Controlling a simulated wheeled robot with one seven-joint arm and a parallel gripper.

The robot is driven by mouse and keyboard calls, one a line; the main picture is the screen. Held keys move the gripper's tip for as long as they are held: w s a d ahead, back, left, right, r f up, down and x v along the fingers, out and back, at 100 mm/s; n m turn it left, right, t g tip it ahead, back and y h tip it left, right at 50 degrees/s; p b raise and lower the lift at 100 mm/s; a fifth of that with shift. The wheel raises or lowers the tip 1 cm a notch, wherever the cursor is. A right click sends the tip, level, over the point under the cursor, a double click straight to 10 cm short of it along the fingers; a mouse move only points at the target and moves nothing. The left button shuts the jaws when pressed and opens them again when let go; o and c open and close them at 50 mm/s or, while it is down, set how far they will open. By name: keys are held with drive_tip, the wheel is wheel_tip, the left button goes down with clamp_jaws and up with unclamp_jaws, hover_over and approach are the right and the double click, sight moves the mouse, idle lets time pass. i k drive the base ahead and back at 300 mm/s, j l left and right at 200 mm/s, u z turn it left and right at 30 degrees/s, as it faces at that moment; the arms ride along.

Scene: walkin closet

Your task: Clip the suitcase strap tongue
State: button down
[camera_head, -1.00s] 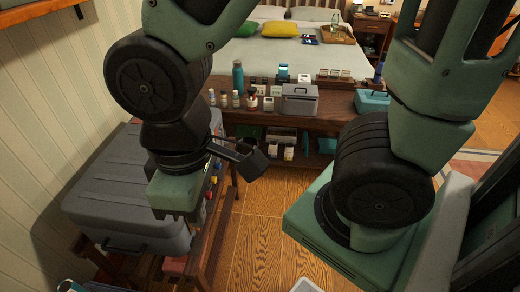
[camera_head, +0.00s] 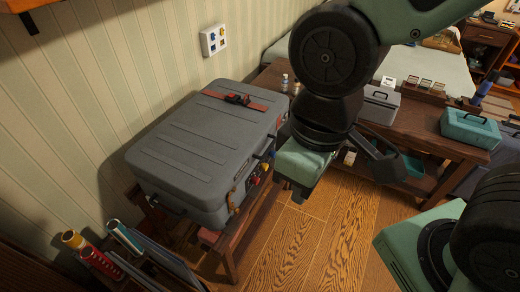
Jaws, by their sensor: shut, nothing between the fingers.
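A grey ribbed suitcase (camera_head: 195,150) lies flat and closed on a wooden stand against the left wall. A red strap (camera_head: 268,106) runs across the far part of its lid, with a black buckle (camera_head: 238,99) near its middle. I cannot make out the strap tongue apart from the buckle at this size. My gripper (camera_head: 298,192) hangs to the right of the suitcase, pointing down, apart from it and from the strap. It is shut and holds nothing. Small latches and a tag show on the suitcase's right side.
A low wooden bench (camera_head: 424,128) with a grey box (camera_head: 380,104) and a teal box (camera_head: 469,127) stands at the right. Rolled tubes (camera_head: 100,262) stand at the lower left. The wooden floor (camera_head: 325,235) beside the suitcase is clear.

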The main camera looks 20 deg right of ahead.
sight(247, 103)
drive_tip(key=i+l+u, duration=0.15)
drive_tip(key=i+l, duration=0.2)
drive_tip(key=i+l+u, duration=0.15)
drive_tip(key=i+l, duration=0.2)
drive_tip(key=l, duration=0.15)
